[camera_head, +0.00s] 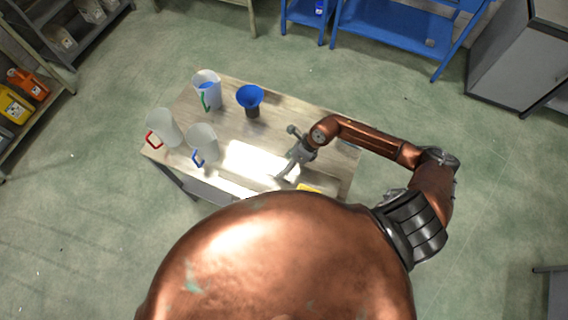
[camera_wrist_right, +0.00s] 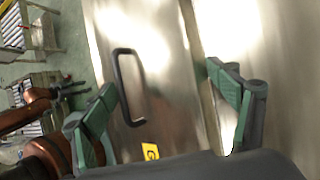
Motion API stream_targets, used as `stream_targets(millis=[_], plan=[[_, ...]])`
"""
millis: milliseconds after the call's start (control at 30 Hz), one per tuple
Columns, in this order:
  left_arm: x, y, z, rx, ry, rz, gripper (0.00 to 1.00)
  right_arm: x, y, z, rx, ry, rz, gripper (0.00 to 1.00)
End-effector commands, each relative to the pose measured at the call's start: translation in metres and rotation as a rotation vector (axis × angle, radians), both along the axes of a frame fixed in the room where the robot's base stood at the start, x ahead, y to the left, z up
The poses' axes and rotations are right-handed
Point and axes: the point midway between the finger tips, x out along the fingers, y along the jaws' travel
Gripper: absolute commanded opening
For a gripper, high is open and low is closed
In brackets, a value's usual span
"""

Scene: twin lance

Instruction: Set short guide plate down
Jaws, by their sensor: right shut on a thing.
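My right gripper (camera_head: 288,170) is low over the near right part of the table in the head view, pointing down toward its front edge. In the right wrist view its green-padded fingers stand left and right of a bright metal surface (camera_wrist_right: 150,60). That surface carries a black bar handle (camera_wrist_right: 119,90) and a yellow label (camera_wrist_right: 151,152). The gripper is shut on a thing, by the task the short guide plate. Its outline is hard to tell from the glare, and I cannot tell whether it touches the table.
On the table (camera_head: 290,112) stand a pitcher with a green handle (camera_head: 206,88), one with a red handle (camera_head: 165,127), one with a blue handle (camera_head: 202,143) and a blue funnel (camera_head: 250,96). A yellow patch (camera_head: 309,188) shows near the front edge. The table's back right is clear.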

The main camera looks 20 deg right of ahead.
Motion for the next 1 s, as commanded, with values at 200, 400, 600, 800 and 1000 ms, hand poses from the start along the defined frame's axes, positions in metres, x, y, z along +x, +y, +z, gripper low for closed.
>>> stream_targets(millis=[200,400,600,800,1000], plan=[[0.0,0.0,-0.001,0.0,0.0,0.0,0.35,0.0,0.0,0.0,0.0,0.0,0.0,0.85],[0.0,0.0,-0.001,0.0,0.0,0.0,0.35,0.0,0.0,0.0,-0.001,-0.001,0.0,0.99],[0.0,0.0,-0.001,0.0,0.0,0.0,0.35,0.0,0.0,0.0,-0.001,0.0,0.0,0.99],[-0.001,0.0,-0.001,0.0,0.001,0.0,0.35,0.0,-0.004,0.005,-0.003,-0.001,-0.001,0.99],[-0.001,0.0,-0.004,0.0,0.002,0.0,0.35,-0.005,-0.021,0.033,-0.005,-0.002,-0.001,0.99]])
